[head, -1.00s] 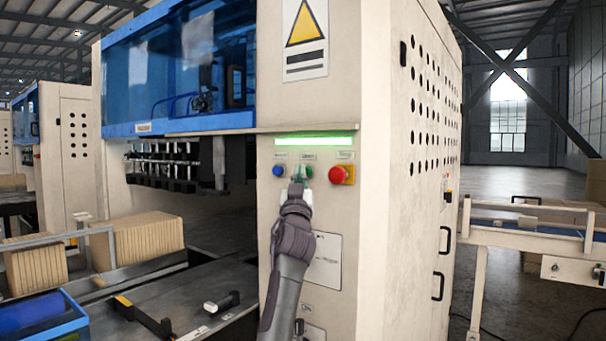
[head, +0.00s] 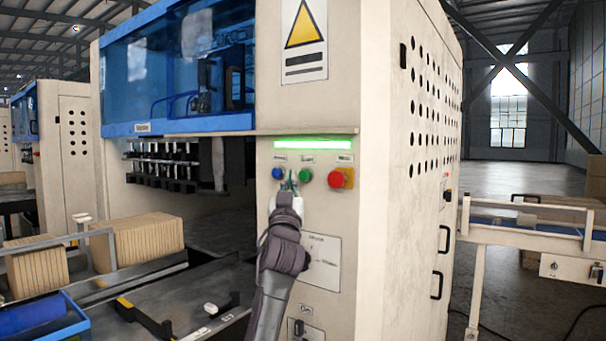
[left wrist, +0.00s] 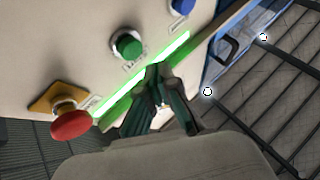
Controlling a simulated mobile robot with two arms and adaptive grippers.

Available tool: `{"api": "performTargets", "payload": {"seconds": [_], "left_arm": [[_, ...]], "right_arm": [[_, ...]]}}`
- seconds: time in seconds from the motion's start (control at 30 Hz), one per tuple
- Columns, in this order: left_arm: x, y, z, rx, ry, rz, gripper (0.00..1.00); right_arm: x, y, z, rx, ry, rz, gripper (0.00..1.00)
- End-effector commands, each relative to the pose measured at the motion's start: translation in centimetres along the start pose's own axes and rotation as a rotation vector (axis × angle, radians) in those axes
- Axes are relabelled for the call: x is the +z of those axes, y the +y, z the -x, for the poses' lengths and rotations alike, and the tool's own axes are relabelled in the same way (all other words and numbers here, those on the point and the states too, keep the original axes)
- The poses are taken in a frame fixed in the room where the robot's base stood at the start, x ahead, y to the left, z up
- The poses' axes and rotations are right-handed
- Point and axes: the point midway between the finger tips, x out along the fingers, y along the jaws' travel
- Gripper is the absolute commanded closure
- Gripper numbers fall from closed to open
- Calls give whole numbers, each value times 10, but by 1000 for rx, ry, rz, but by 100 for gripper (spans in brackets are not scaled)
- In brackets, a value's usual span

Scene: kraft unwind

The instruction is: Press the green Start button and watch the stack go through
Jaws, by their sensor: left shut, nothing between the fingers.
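The green Start button (head: 306,177) is on the machine's front panel, between a blue button (head: 278,173) and a red one (head: 337,180). It also shows in the left wrist view (left wrist: 127,46), standing clear of the fingers. My left gripper (head: 289,183) is shut and empty, just left of and slightly below the green button in the head view. Its green fingers show in the left wrist view (left wrist: 157,76), apart from the button. A stack of brown sheets (head: 146,241) stands upright at the machine's infeed. My right gripper is out of view.
A green light strip (head: 313,145) glows above the buttons. Another brown stack (head: 37,268) and a blue bin (head: 45,318) are at the left. A conveyor (head: 545,238) stands at the right. Open floor lies behind it.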

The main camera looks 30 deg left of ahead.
Motion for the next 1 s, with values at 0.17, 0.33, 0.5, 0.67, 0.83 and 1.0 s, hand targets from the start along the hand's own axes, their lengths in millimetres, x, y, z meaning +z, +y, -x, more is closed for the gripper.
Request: {"api": "performTargets", "payload": {"seconds": [0.17, 0.33, 0.5, 0.67, 0.83, 1.0], "left_arm": [[-11, -9, 12, 1, 0, -3, 100], [-16, -14, 21, 2, 0, -1, 100], [-16, -15, 22, 2, -1, 0, 100], [-16, -15, 22, 2, -1, 0, 100], [-16, -15, 22, 2, -1, 0, 100], [-16, -15, 22, 2, -1, 0, 100]], "right_arm": [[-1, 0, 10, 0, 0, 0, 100], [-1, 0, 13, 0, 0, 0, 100], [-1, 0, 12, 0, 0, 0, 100], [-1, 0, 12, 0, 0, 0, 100], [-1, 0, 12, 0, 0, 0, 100], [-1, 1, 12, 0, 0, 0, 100]]}}
